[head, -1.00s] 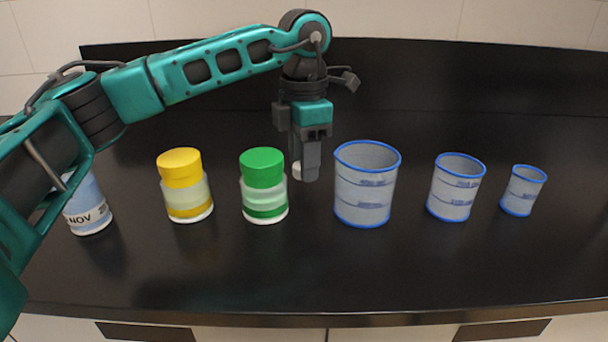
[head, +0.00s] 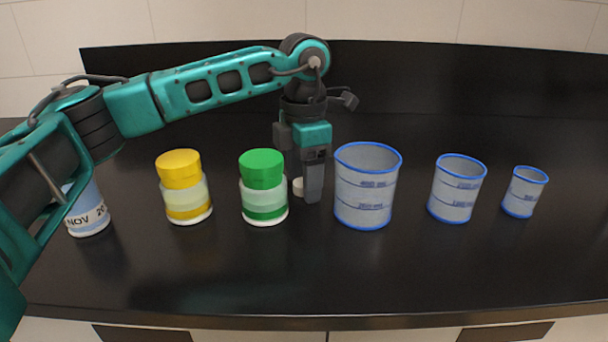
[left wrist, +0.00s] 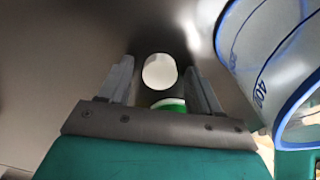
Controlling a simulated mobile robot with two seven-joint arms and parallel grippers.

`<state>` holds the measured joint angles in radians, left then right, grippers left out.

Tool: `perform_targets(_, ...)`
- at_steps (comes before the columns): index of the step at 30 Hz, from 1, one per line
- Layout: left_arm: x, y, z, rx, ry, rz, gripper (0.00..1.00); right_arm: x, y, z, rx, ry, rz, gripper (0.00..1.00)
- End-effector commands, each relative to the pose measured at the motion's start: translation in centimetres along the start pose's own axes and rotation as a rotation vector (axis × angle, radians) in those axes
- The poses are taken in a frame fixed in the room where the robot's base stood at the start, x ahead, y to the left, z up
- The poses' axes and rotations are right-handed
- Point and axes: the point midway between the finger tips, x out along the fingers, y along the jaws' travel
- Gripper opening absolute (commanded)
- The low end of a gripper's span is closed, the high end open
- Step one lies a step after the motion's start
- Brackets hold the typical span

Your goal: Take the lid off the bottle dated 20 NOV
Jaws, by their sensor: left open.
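The bottle with a NOV 20 label (head: 90,212) stands at the far left in the head view, partly behind my left arm, which hides its top. A small white round lid (head: 298,187) is at the counter between the green-capped jar and the largest beaker. My left gripper (head: 307,190) points down there, its fingers open around the lid. In the left wrist view the lid (left wrist: 160,71) shows between the two fingers, with gaps on both sides. My right gripper is not in view.
A yellow-capped jar (head: 184,188) and a green-capped jar (head: 263,188) stand left of my gripper. The largest blue-rimmed beaker (head: 365,190) is close on its right, with two smaller beakers (head: 456,190) (head: 524,193) farther right. The front of the black counter (head: 300,270) is clear.

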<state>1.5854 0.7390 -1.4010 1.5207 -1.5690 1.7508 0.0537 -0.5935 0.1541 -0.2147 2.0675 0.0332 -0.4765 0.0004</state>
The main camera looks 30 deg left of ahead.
Motion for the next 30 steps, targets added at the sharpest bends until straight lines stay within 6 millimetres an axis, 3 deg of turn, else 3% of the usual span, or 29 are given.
perform_targets(5,-0.9,0.0,0.0,0.000,-0.002,0.001,0.64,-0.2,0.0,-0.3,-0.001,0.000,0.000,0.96)
perform_targets(21,-11.1,0.0,0.1,0.001,-0.001,0.001,0.64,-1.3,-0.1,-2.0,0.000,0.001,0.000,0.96)
perform_targets(30,-12.4,0.0,0.0,0.001,0.001,0.000,0.64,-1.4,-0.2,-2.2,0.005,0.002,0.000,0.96)
